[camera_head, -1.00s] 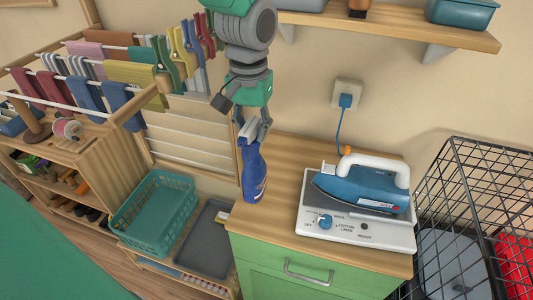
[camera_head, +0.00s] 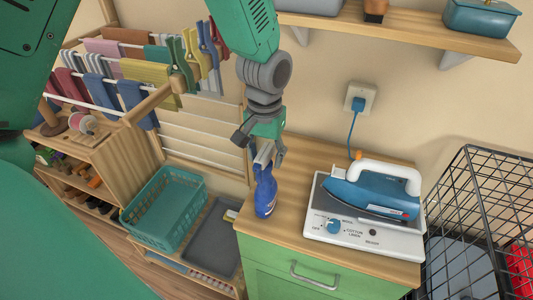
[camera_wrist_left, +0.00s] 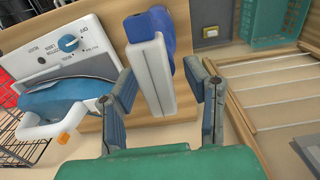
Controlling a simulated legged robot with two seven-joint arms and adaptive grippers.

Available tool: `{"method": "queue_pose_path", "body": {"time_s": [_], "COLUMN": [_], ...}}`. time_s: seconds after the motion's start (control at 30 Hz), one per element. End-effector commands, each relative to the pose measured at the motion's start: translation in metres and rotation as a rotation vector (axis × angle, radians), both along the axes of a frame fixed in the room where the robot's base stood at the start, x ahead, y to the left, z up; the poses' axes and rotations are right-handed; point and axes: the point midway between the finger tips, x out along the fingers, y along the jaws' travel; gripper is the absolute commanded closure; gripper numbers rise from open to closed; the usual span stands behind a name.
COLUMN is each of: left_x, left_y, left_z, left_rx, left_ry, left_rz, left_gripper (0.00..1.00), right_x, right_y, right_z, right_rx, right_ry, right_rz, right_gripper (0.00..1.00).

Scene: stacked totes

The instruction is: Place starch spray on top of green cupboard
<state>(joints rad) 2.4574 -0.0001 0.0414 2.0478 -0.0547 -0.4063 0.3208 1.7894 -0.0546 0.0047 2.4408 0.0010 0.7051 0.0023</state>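The starch spray (camera_head: 265,194) is a blue bottle with a white and blue spray head. It stands upright, or nearly so, on the wooden top of the green cupboard (camera_head: 290,262), near its left edge. My left gripper (camera_head: 267,155) is above it, around the spray head. In the left wrist view, the starch spray (camera_wrist_left: 152,62) lies between the two fingers of my left gripper (camera_wrist_left: 166,92), with gaps on both sides, so the gripper is open. My right gripper is not in view.
A blue iron (camera_head: 370,194) rests on a white control unit (camera_head: 362,236) on the same top, right of the bottle. A black wire basket (camera_head: 470,215) stands at the right. A teal crate (camera_head: 165,208) is at the lower left, beside a drying rack. A wall shelf (camera_head: 440,40) is above.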

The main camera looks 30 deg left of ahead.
Motion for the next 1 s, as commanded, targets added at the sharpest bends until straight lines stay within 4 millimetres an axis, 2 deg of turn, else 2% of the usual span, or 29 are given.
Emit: {"method": "queue_pose_path", "body": {"time_s": [0.37, 0.47, 0.8, 1.0], "left_x": [0.001, 0.001, 0.002, 0.002], "left_y": [0.0, 0.0, 0.0, 0.001], "left_z": [0.006, 0.019, 0.091, 0.115], "left_rx": [0.0, 0.0, 0.0, 0.0], "left_ry": [-0.002, -0.004, -0.005, -0.001], "left_rz": [0.0, 0.0, 0.0, 0.0], "left_gripper": [0.58, 0.58, 0.58, 0.58], "right_x": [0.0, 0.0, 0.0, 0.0], "right_y": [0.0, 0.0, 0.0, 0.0], "right_z": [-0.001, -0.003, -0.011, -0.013], "right_rx": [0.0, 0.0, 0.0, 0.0], "right_ry": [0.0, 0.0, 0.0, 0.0], "right_rz": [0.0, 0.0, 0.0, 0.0], "right_gripper": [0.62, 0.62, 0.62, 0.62]}}
